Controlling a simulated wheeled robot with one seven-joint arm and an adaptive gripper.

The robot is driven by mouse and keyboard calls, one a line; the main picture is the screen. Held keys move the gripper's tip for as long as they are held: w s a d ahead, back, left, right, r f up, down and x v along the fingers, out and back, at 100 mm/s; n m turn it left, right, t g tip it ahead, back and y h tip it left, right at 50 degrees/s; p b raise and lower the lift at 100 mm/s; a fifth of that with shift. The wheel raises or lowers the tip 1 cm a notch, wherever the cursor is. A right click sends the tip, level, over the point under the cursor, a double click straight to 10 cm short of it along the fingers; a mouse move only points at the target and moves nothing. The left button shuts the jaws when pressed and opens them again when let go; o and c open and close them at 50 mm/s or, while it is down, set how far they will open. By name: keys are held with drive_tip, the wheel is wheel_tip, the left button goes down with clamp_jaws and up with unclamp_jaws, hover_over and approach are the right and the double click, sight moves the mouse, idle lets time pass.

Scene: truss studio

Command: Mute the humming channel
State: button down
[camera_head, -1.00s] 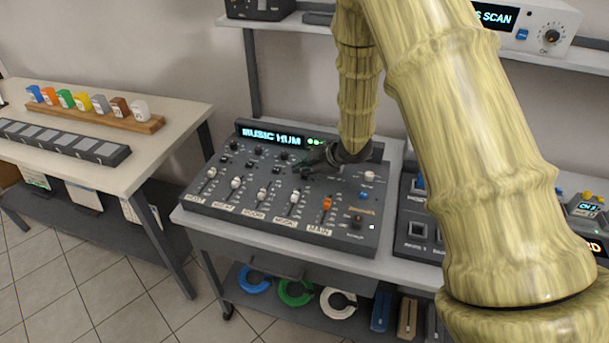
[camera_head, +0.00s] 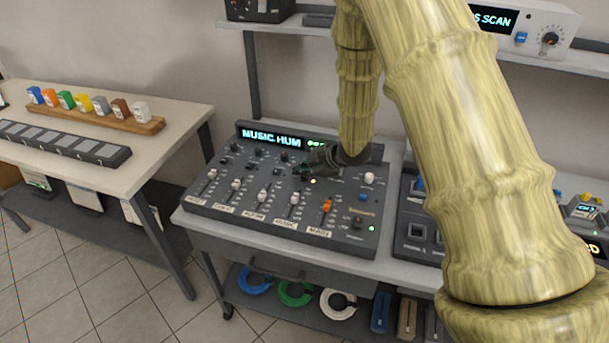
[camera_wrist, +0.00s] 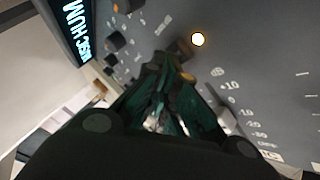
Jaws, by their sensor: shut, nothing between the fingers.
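The mixing console (camera_head: 225,203) stands on the middle table, and its display (camera_head: 271,136) reads "MUSIC HUM". Labelled channel strips run left to right, with the MUSIC fader (camera_head: 294,200) just left of the orange-capped MAIN fader (camera_head: 327,205). My gripper (camera_head: 308,168) is shut and empty, low over the upper part of the MUSIC strip. A small amber light (camera_head: 313,181) glows beside the fingertips; it also shows in the wrist view (camera_wrist: 198,40). There the shut fingertips (camera_wrist: 172,62) are at or just above a small dark control, and contact cannot be told.
Dark knobs (camera_head: 259,152) stand close around the fingers. A white knob (camera_head: 369,178) and blue button (camera_head: 363,196) are at the console's right. Another dark unit (camera_head: 418,230) stands right of it. A shelf (camera_head: 285,27) runs above. The left table holds coloured blocks (camera_head: 100,104).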

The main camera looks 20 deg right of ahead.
sight(303, 179)
drive_tip(key=shift+r, duration=0.15)
drive_tip(key=shift+r+p, duration=2.35)
drive_tip(key=shift+r, duration=0.6)
